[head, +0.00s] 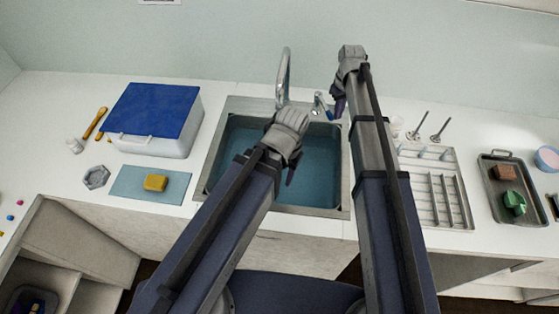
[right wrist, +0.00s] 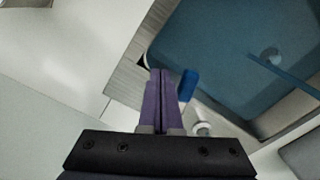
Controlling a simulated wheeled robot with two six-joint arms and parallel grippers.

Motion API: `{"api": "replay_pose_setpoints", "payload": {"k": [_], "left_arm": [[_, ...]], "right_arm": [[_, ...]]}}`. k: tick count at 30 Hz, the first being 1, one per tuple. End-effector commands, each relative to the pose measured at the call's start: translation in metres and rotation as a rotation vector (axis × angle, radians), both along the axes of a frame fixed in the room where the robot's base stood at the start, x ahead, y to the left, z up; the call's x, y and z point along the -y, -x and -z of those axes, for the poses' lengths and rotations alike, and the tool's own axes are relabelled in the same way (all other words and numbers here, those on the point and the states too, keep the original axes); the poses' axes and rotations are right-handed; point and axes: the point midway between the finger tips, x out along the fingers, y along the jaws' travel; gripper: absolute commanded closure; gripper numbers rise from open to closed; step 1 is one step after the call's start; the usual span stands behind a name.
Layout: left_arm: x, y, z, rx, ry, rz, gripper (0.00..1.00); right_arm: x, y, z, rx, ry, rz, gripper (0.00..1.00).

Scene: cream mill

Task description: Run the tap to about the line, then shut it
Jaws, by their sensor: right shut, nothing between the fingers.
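The sink (head: 342,190) is set in the white counter and holds blue-tinted water (head: 320,155); I cannot make out a fill line in the head view. The curved metal spout (head: 284,72) rises behind it, with no clear stream visible. The tap lever (head: 329,113) has a blue end, which shows in the right wrist view (right wrist: 188,84). My right gripper (head: 339,106) is shut and empty, its purple fingers (right wrist: 163,98) close beside the blue end; I cannot tell whether they touch. My left gripper (head: 291,177) hangs over the sink, its jaw opening unclear.
A white box with a blue lid (head: 155,110) and a yellow sponge (head: 155,182) on a blue mat stand left of the sink. A metal drying rack (head: 462,200) and a dark tray (head: 484,205) lie to the right. The wall is close behind the tap.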

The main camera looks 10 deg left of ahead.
Motion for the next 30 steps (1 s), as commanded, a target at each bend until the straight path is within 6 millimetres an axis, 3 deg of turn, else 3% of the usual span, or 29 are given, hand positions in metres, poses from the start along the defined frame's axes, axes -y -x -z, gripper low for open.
{"api": "replay_pose_setpoints", "payload": {"k": [14, 30], "left_arm": [[0.0, 0.0, 0.0, 0.0, 0.0, 0.0, 0.5], [0.0, 0.0, 0.0, 0.0, 0.0, 0.0, 0.5]], "right_arm": [[-0.001, 0.001, 0.0, 0.0, 0.0, 0.0, 1.0], [-0.027, 0.012, 0.0, 0.0, 0.0, 0.0, 1.0]]}}
